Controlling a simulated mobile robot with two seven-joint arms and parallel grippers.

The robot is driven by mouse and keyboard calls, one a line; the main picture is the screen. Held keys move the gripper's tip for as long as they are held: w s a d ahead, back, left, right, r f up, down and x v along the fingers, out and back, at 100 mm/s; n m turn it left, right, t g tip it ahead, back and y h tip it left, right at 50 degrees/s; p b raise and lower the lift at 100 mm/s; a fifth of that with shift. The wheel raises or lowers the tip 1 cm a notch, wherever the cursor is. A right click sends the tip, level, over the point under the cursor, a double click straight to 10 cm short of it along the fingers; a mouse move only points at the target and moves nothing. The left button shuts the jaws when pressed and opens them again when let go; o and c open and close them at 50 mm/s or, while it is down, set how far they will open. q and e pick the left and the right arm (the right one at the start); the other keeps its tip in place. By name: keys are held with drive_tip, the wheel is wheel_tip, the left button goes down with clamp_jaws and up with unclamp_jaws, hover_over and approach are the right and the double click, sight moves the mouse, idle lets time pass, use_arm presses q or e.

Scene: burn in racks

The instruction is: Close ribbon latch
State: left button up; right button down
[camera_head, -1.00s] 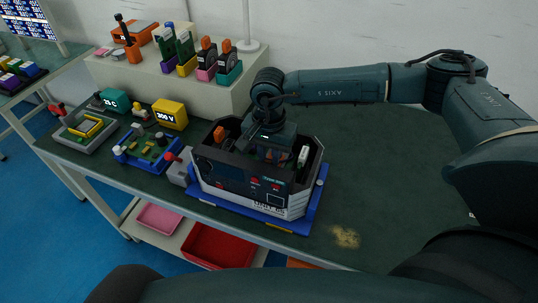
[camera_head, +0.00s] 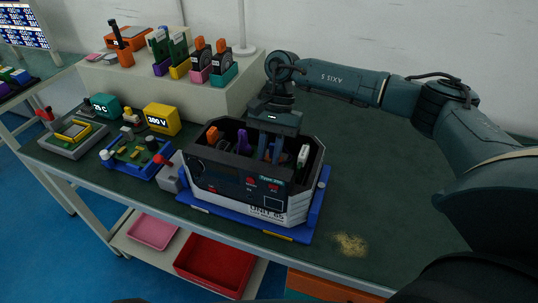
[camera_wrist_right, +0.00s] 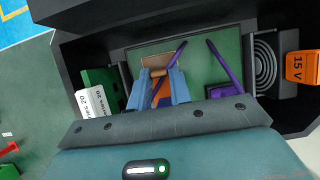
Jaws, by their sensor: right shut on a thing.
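The open dark electronics unit (camera_head: 232,184) stands on a blue base plate (camera_head: 312,222) at the table's front. My right gripper (camera_head: 268,152) reaches down into it from above. In the right wrist view its two blue-grey fingers (camera_wrist_right: 159,92) are shut around a small orange-brown piece (camera_wrist_right: 158,72), seemingly the ribbon latch, at a tan strip (camera_wrist_right: 160,58). A thin purple strip (camera_wrist_right: 176,58) passes at the fingers; a second purple strip (camera_wrist_right: 222,62) runs to a purple block (camera_wrist_right: 225,90) on the right. The fingertips partly hide the contact. My left gripper is out of view.
Inside the unit are a green part with a white label (camera_wrist_right: 92,103) and an orange 15 V block (camera_wrist_right: 301,67). A blue board fixture (camera_head: 140,158) and yellow 300 V box (camera_head: 161,119) stand left. The table right of the unit is mostly clear.

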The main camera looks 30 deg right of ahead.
drive_tip(key=c, duration=1.3)
unclamp_jaws()
use_arm(q)
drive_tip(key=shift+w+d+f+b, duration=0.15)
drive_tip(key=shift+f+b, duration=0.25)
drive_tip(key=shift+b, duration=0.5)
use_arm(e)
drive_tip(key=v, duration=1.3)
drive_tip(key=shift+r, duration=0.1)
